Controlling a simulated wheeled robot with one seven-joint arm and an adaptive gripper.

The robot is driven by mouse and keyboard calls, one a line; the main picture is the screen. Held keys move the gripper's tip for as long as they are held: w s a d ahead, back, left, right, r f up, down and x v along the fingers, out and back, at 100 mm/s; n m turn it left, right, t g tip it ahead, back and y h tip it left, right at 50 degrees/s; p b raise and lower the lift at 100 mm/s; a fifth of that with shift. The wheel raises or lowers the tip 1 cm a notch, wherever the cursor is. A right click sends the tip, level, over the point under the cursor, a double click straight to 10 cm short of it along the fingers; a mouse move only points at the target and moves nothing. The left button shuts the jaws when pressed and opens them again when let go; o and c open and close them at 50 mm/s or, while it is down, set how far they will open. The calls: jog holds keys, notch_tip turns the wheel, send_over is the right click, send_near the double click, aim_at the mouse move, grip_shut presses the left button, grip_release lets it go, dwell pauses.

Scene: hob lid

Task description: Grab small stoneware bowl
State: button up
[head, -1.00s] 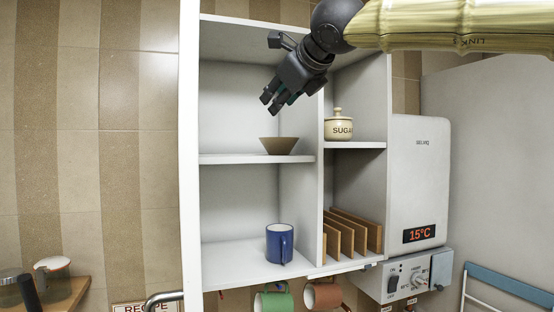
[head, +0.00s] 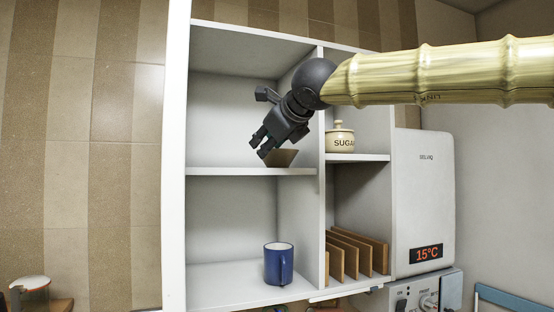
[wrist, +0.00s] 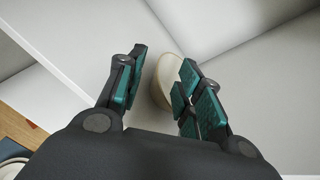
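The small stoneware bowl (head: 284,158) is brown outside and stands upright on the upper left shelf (head: 215,171) of the white cabinet. My gripper (head: 260,147) points down at it from above and covers its left part in the head view. In the wrist view the bowl (wrist: 163,78) shows a pale inside, lying between the fingers and partly hidden by the right one. My gripper (wrist: 158,80) is open there, with a clear gap between the teal pads. I cannot tell whether a finger touches the bowl.
A sugar pot (head: 340,138) stands on the right shelf, past the upright divider (head: 320,185). A blue mug (head: 278,264) stands in the lower left compartment, and several wooden boards (head: 352,252) stand in the lower right one. The upper left shelf is otherwise clear.

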jog(key=shift+w+a+p, duration=0.3)
jog(key=shift+w+p, duration=0.35)
jog(key=shift+w, duration=0.1)
jog(key=p+x, duration=0.1)
jog(key=x, duration=0.3)
jog(key=shift+d+f, duration=0.1)
jog(key=shift+f, duration=0.15)
jog(key=shift+s+d, duration=0.1)
jog(key=shift+s, duration=0.05)
grip_shut()
